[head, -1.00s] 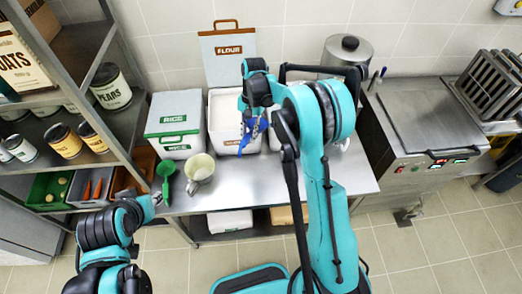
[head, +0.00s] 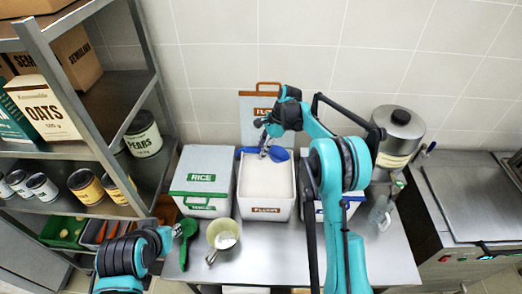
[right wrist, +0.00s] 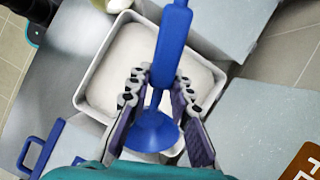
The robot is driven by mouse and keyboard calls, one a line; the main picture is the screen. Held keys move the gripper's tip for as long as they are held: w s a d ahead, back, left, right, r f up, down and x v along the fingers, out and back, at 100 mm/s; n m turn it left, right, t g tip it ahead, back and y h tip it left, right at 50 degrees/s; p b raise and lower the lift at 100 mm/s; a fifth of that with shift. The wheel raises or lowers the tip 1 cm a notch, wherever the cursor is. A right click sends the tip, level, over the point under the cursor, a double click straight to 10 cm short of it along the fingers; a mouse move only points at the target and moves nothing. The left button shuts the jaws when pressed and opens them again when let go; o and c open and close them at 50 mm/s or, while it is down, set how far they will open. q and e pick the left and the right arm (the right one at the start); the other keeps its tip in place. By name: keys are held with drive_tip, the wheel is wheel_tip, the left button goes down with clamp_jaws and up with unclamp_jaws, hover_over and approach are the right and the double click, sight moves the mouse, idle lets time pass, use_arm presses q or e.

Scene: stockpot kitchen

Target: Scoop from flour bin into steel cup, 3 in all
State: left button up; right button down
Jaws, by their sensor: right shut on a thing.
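The open white flour bin (head: 267,212) stands mid-counter, its flour surface pale and fairly level. My right gripper (head: 266,140) is shut on the blue scoop (head: 277,154), over the bin's back part. In the right wrist view the fingers (right wrist: 158,88) close around the scoop's handle, and its bowl (right wrist: 152,132) hangs below them; whether the bowl holds flour is unclear. The steel cup (head: 213,228) stands upright in front of the rice bin, with a whitish patch inside. My left gripper (head: 165,237) is left of the cup, beside the green scoop; its fingers are too small to read.
The closed rice bin (head: 200,178) stands left of the flour bin. A green scoop (head: 185,230) lies left of the cup. The flour lid (head: 252,108) leans on the wall. A steel pot (head: 396,140) stands at the right.

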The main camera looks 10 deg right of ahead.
wheel_tip(320, 180, down, 13)
drive_tip(key=b, duration=0.7)
drive_tip(key=shift+r+b, duration=0.2)
drive_tip(key=shift+b, duration=0.1)
drive_tip(key=shift+r, duration=0.1)
idle(1.4)
drive_tip(key=shift+r, duration=7.05)
drive_tip(key=shift+a+f+h, duration=0.25)
drive_tip(key=shift+f+h, duration=0.05)
drive_tip(key=shift+h, duration=0.1)
drive_tip(key=shift+s+a+f+t+h, duration=0.15)
drive_tip(key=shift+a+f+h, duration=0.15)
drive_tip(key=shift+f+h, duration=0.25)
drive_tip(key=shift+w+a+f+t+h, duration=0.15)
drive_tip(key=shift+a+f+h, duration=0.15)
drive_tip(key=shift+h, duration=0.35)
drive_tip(key=shift+s+f+h, duration=0.1)
drive_tip(key=shift+f+h, duration=0.4)
drive_tip(key=shift+h, duration=0.3)
